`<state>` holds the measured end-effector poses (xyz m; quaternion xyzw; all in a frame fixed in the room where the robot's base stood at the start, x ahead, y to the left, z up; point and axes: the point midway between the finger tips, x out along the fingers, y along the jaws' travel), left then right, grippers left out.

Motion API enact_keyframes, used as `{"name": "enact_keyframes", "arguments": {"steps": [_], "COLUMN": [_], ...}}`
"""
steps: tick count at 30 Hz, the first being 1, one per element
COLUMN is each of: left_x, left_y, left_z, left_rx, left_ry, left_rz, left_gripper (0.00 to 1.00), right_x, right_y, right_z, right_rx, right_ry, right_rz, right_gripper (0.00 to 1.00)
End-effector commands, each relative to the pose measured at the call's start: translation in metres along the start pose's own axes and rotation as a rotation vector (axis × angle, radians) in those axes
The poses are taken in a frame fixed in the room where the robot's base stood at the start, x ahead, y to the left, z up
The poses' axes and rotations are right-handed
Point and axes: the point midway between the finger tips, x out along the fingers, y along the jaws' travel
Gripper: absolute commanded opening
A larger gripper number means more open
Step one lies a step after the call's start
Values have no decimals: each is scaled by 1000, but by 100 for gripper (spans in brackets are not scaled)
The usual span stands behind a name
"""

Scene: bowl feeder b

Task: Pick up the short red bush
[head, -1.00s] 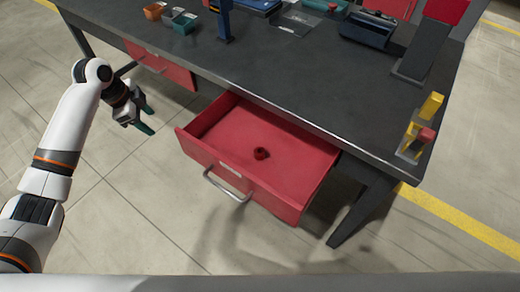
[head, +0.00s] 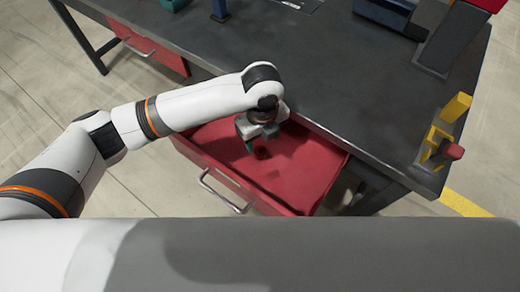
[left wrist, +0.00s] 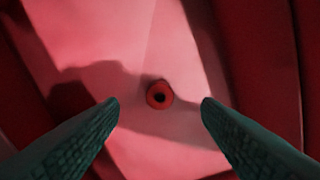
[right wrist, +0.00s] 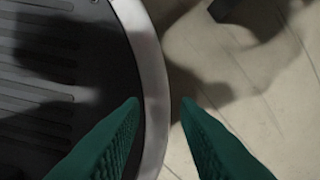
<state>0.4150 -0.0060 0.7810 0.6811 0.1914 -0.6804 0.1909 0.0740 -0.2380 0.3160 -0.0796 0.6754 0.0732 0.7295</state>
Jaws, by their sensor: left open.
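The short red bush (left wrist: 160,95) is a small red ring with a dark hole. It stands on the floor of the open red drawer (head: 310,180), and in the head view it shows partly beside my left gripper (head: 262,140). In the left wrist view the bush lies ahead of and between the two open green fingertips of my left gripper (left wrist: 160,108), which do not touch it. My right gripper (right wrist: 160,105) shows only in the right wrist view. Its green fingertips are apart with nothing between them, above a dark ribbed round-edged surface and the floor.
The dark workbench top (head: 330,70) lies behind and above the drawer. The drawer walls rise around the bush, with a metal handle (head: 215,190) in front. A yellow block stand (head: 440,140) is on the bench's right corner.

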Motion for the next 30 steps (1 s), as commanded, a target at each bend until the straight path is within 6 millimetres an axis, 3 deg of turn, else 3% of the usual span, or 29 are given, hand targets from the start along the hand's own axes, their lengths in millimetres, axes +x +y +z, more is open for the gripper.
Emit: {"name": "enact_keyframes", "arguments": {"steps": [8,16,26,30], "left_x": [25,63,70,70], "left_y": [0,-1,-1,0], "left_z": [-2,-7,-8,-8], "left_rx": [-3,-3,-2,-2], "left_ry": [0,-1,0,0], "left_rz": [-1,-1,1,1], "left_gripper": [58,58,58,35], "right_x": [2,4,4,4], "right_y": [-1,0,3,3], "right_z": [6,10,11,11], "right_rx": [1,2,4,4], "right_ry": [-10,-17,-19,-19], "right_rz": [-2,-1,4,3], "right_gripper": [29,29,29,29]}}
